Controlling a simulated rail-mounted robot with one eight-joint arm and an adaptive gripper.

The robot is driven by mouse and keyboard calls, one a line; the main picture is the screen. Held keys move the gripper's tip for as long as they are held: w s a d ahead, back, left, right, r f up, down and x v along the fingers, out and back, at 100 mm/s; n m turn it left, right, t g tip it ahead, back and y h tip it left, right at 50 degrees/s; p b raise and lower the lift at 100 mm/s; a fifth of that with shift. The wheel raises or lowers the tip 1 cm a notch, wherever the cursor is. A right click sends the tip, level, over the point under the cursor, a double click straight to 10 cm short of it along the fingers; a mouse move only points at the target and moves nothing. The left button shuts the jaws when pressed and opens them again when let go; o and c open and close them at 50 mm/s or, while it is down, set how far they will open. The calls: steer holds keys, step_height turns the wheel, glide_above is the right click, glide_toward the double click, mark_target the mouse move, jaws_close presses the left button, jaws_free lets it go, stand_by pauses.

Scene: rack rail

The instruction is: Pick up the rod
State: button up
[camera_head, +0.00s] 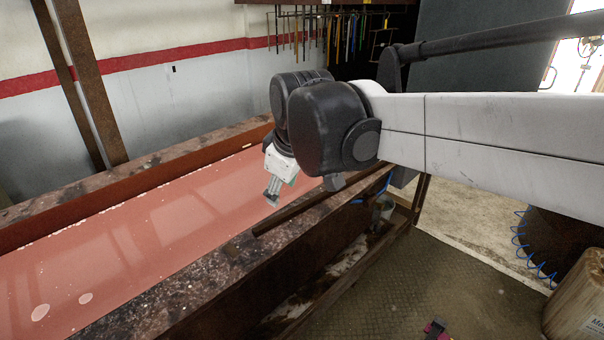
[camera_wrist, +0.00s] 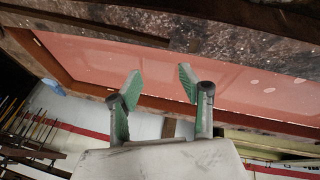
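A thin dark brown rod (camera_head: 308,205) lies along the near rim of the long trough in the head view, its near end sticking out at the left. Its far part runs behind my arm. In the wrist view a dark bar (camera_wrist: 120,32) crosses the rim near the top and looks like the same rod. My gripper (camera_head: 272,197) hangs above the trough, to the left of the rod and apart from it. In the wrist view my gripper (camera_wrist: 160,84) shows two green-padded fingers spread wide with nothing between them.
The trough (camera_head: 255,262) has thick stained rims and reddish liquid (camera_head: 130,235) inside. Several rods hang from a rack (camera_head: 340,35) at the back wall. A rusty post (camera_head: 90,85) stands at the left.

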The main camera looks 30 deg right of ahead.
steer(key=w+d+f+n+g+p, duration=0.15)
steer(key=w+d+n, duration=0.35)
steer(key=w+d, duration=0.5)
steer(key=w+d+f+n+g, duration=0.25)
steer(key=w+d+n, duration=0.35)
steer(key=d, duration=0.9)
steer(key=w+d+f+n+g, duration=0.1)
steer(key=w+d+f+n, duration=0.15)
steer(key=d+f, duration=0.45)
steer(key=shift+y, duration=0.4)
steer(key=f, duration=0.2)
steer(key=d+f, duration=0.1)
steer(key=f, duration=0.3)
steer(key=shift+s+d, duration=0.1)
steer(key=shift+d, duration=0.15)
steer(key=shift+a+f+p, duration=0.15)
steer(key=shift+f+p, duration=0.2)
steer(key=shift+f, duration=1.05)
steer(key=shift+a+f+p, duration=0.15)
steer(key=shift+f+p, duration=0.15)
steer(key=shift+f, duration=1.05)
steer(key=shift+c, duration=0.5)
jaws_close()
